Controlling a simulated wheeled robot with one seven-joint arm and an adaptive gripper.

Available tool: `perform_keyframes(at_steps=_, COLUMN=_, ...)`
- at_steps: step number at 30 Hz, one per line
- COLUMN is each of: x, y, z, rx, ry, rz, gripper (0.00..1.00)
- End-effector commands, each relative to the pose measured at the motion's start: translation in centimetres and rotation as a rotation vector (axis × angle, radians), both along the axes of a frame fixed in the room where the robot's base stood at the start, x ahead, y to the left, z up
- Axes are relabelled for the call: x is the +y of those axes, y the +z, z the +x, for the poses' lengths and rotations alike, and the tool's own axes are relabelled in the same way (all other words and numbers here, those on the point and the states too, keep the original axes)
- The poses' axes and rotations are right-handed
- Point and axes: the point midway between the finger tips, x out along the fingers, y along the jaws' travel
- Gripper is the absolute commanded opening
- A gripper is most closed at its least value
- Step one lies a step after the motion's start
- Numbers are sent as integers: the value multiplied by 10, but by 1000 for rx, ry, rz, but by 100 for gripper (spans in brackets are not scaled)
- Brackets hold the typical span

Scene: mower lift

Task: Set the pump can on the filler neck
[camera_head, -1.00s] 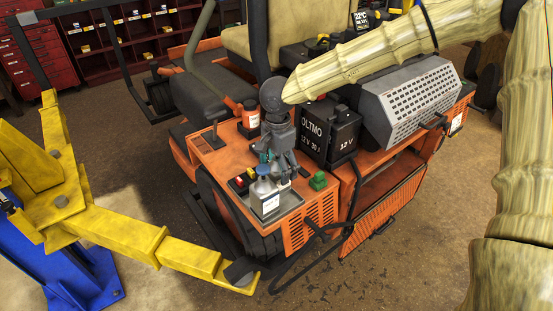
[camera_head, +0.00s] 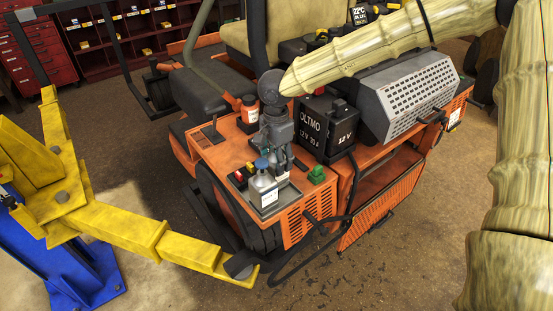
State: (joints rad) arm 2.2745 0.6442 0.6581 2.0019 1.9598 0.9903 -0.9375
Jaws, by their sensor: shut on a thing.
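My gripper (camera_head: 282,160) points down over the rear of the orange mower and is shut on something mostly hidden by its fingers. A little teal-blue shows there, which I take to be the pump can (camera_head: 289,152). Just left of the fingers stands a grey can with a blue cap and white label (camera_head: 265,188), upright on a small grey tray. I cannot make out the filler neck; the gripper and the can cover that part of the deck.
An orange bottle (camera_head: 249,108) stands behind my gripper. A black 12 V battery box (camera_head: 327,128) is close on its right, and a green knob (camera_head: 317,175) lies in front of that. A yellow lift arm (camera_head: 130,227) reaches under the mower from the left.

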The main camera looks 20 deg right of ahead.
Motion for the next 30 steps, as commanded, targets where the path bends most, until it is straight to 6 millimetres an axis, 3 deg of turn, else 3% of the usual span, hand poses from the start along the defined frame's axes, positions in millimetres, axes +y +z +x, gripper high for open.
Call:
perform_keyframes(at_steps=21, x=0, y=25, z=1, rx=-2, ry=0, rz=1, gripper=0)
perform_keyframes(at_steps=30, x=0, y=26, z=0, rx=-2, ry=0, rz=1, gripper=0)
